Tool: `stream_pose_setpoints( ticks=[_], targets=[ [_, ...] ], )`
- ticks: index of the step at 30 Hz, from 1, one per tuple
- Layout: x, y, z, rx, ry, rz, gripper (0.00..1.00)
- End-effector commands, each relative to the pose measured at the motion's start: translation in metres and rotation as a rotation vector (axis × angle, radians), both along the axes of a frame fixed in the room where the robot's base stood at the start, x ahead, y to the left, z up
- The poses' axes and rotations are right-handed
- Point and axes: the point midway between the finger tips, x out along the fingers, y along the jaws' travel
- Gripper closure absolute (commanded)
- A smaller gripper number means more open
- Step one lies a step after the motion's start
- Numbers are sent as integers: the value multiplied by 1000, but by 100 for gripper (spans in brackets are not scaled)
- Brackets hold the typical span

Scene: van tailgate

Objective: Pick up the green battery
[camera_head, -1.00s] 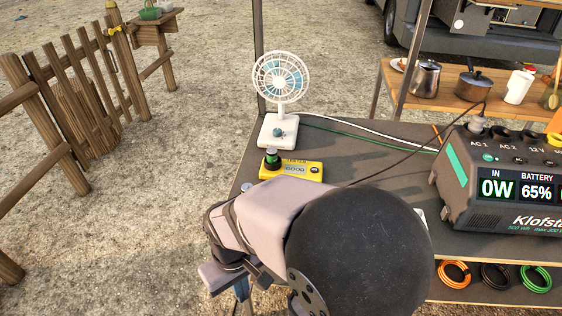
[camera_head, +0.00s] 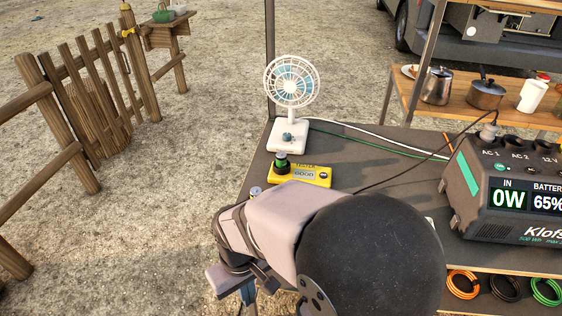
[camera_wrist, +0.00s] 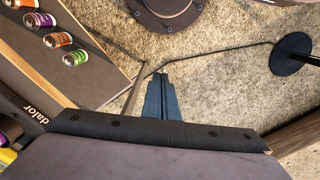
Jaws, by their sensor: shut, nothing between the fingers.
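In the wrist view, a small green-and-white cylinder (camera_wrist: 74,58), which looks like a green battery, is at the near end of a row on a dark surface at upper left. In the head view, a dark cylinder with a green band (camera_head: 282,162) stands at the left end of the yellow tester (camera_head: 310,176), whose display reads GOOD. I cannot tell whether it is a battery. My gripper (camera_wrist: 160,97) is shut and empty, over sandy ground to the right of the row and apart from it. In the head view my arm hides most of the gripper.
Orange and purple cylinders (camera_wrist: 58,40) sit beside the green one. A white fan (camera_head: 291,90) stands behind the tester, with cables running right to the power station (camera_head: 510,190). A wooden fence (camera_head: 85,110) is at left. A round dark disc (camera_wrist: 291,54) is at right in the wrist view.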

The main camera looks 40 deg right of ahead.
Motion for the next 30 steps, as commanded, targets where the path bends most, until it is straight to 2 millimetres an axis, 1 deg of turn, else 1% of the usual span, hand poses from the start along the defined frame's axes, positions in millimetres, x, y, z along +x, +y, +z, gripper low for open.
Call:
stream_pose_setpoints(
  ticks=[2,5,6,8,9,17,20,22,23,26,29,30],
  targets=[
    [0,0,0,0,0,0,100],
    [0,0,0,0,0,0,78],
    [0,0,0,0,0,0,69],
    [0,0,0,0,0,0,55],
    [0,0,0,0,0,0,53],
    [0,0,1,0,0,1,53],
    [6,-2,7,-4,-7,9,53],
    [14,-5,15,-9,-17,23,53],
    [20,-7,20,-13,-24,32,53],
    [45,-18,42,-33,-56,77,53],
    [78,-34,69,-63,-98,139,53],
    [92,-41,79,-77,-115,168,53]
  ],
)
